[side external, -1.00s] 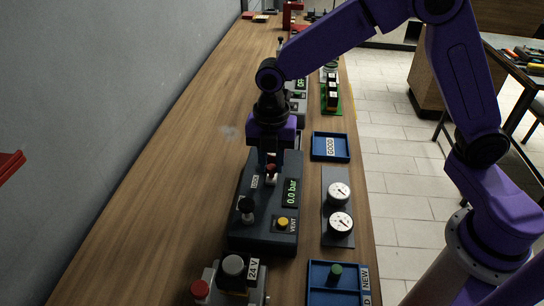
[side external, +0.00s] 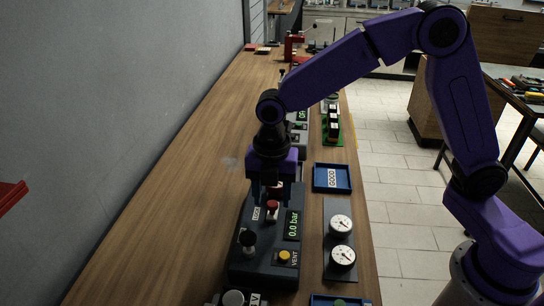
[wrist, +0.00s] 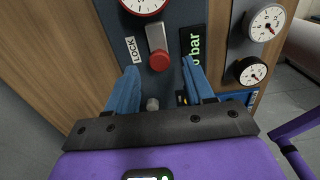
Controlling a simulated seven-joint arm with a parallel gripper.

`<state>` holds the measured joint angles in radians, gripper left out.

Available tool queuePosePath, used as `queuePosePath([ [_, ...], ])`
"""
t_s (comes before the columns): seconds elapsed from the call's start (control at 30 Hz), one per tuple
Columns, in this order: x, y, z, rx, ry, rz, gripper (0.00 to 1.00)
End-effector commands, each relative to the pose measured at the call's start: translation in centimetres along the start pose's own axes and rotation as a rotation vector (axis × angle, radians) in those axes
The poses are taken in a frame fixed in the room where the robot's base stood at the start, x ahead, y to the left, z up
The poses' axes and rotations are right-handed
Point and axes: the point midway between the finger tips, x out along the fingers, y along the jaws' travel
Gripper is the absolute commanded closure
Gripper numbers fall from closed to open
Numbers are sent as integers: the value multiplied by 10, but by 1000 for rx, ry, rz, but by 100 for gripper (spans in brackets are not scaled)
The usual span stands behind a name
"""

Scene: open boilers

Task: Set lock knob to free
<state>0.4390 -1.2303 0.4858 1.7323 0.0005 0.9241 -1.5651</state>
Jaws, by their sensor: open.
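The lock knob (side external: 272,207) is red and stands on the dark grey boiler unit (side external: 240,267), near the LOCK label (side external: 256,213). In the wrist view the knob (wrist: 159,61) is a red round end on a grey lever, right of the LOCK label (wrist: 130,50). My gripper (side external: 269,192) is over the unit, pointing down at the knob. In the wrist view its blue fingers (wrist: 160,67) are apart, one on each side of the red end, with visible gaps. Whether the fingertips reach the knob's height is hard to tell.
A panel with two gauges (side external: 341,256) stands to the right. The blue GOOD tray (side external: 347,189) lies behind it. Bare bench lies left.

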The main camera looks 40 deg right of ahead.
Motion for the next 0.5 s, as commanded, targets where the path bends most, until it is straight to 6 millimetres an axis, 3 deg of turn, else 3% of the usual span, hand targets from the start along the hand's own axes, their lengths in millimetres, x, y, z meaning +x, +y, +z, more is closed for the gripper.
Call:
queuePosePath([
  [0.5,-108,1,-1,-2,0,6,47],
])
